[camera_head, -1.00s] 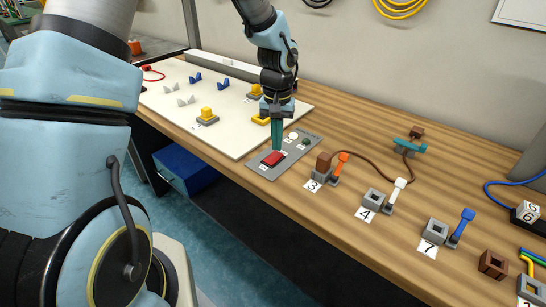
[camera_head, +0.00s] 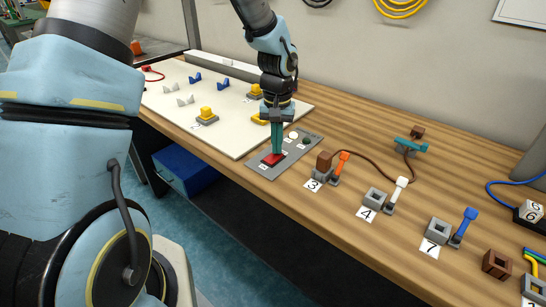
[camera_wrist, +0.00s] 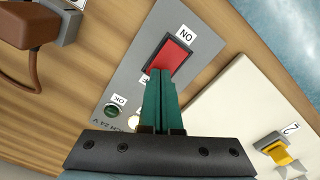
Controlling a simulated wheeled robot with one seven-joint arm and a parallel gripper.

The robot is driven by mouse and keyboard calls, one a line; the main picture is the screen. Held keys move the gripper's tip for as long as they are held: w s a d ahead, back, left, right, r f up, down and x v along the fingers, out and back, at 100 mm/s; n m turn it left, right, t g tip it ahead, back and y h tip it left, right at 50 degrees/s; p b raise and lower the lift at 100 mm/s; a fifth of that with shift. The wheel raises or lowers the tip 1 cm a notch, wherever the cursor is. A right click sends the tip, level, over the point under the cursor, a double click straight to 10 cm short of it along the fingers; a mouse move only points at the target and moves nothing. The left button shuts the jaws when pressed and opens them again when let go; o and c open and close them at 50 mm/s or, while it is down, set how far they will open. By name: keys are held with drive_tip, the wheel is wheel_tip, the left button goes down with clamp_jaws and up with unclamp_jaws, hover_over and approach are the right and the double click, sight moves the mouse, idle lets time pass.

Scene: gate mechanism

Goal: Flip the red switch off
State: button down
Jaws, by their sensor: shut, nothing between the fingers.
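The red switch (camera_head: 272,159) is a rocker set in a grey panel (camera_head: 256,167) on the wooden workbench. In the wrist view the red switch (camera_wrist: 174,55) lies beside a label reading "ON". My gripper (camera_head: 277,152) is shut, its teal fingers pointing down at the switch. In the wrist view the fingertips of my gripper (camera_wrist: 161,72) overlap the near end of the switch. They are at or very close to its surface; I cannot tell whether they touch. The fingers hide part of the switch in both views.
A dark green round button (camera_wrist: 114,111) labelled "OK" sits on the same panel. A white board (camera_head: 225,137) with yellow and blue parts lies to the left. A brown block (camera_head: 324,162) and an orange lever (camera_head: 341,161) stand to the right, with more numbered levers beyond.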

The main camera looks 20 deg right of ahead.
drive_tip(key=shift+f, duration=0.2)
drive_tip(key=shift+r, duration=0.1)
drive_tip(key=shift+r+p, duration=2.7)
drive_tip(key=shift+r, duration=0.8)
drive_tip(key=s+a+r+n, duration=0.1)
drive_tip(key=a+r, duration=0.1)
drive_tip(key=a, duration=0.8)
drive_tip(key=s+a+r+n+t, duration=0.1)
drive_tip(key=a+r+n, duration=0.1)
drive_tip(key=a, duration=0.8)
drive_tip(key=s+a+r+n, duration=0.2)
drive_tip(key=a+r, duration=0.1)
drive_tip(key=a, duration=0.7)
drive_tip(key=shift+r+t, duration=0.3)
